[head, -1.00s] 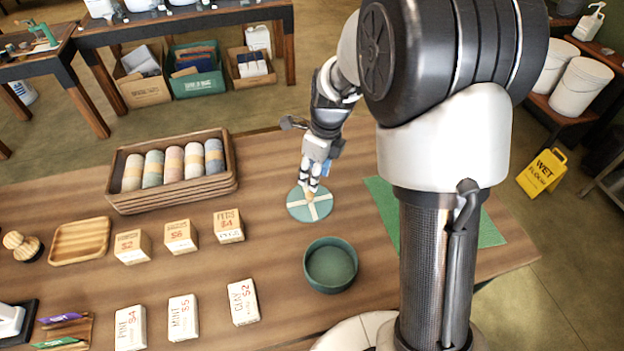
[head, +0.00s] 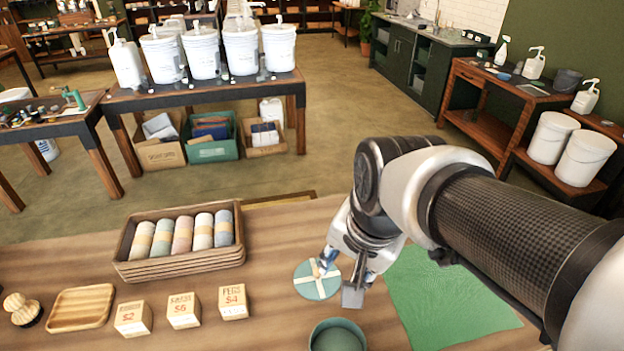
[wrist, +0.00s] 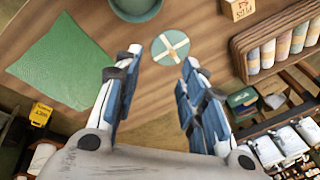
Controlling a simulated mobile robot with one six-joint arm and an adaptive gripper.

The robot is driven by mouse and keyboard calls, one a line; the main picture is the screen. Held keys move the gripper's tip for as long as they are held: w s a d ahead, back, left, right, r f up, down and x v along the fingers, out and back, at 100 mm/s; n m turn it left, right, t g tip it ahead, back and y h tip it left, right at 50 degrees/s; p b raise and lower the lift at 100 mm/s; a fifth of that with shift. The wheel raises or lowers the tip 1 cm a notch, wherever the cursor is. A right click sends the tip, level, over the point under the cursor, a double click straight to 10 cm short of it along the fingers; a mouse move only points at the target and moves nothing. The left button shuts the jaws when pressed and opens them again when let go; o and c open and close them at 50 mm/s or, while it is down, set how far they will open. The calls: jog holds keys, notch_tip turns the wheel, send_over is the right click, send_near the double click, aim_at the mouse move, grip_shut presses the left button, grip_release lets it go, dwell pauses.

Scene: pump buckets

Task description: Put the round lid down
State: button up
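The round lid (head: 310,286) is teal with a cream cross band and a small wooden knob. It lies flat on the wooden table, and it also shows in the wrist view (wrist: 162,48). My gripper (head: 347,270) is just right of the lid in the head view, partly overlapping it. In the wrist view my gripper (wrist: 161,62) is open with nothing between its blue-padded fingers, and the lid lies beyond the fingertips, apart from them. A round teal container (head: 338,338) stands open near the lid, cut by the bottom edge of the head view.
A green cloth (head: 440,295) lies right of the lid. A wooden tray of rolled towels (head: 180,265) stands at the left, with priced boxes (head: 184,310) and a small wooden tray (head: 80,308) in front. Bare table (head: 270,235) shows behind the lid.

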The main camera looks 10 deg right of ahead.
jog(key=s+n+t, duration=0.1)
jog(key=s+n, duration=0.7)
jog(key=n, duration=0.1)
jog(key=shift+s, duration=0.3)
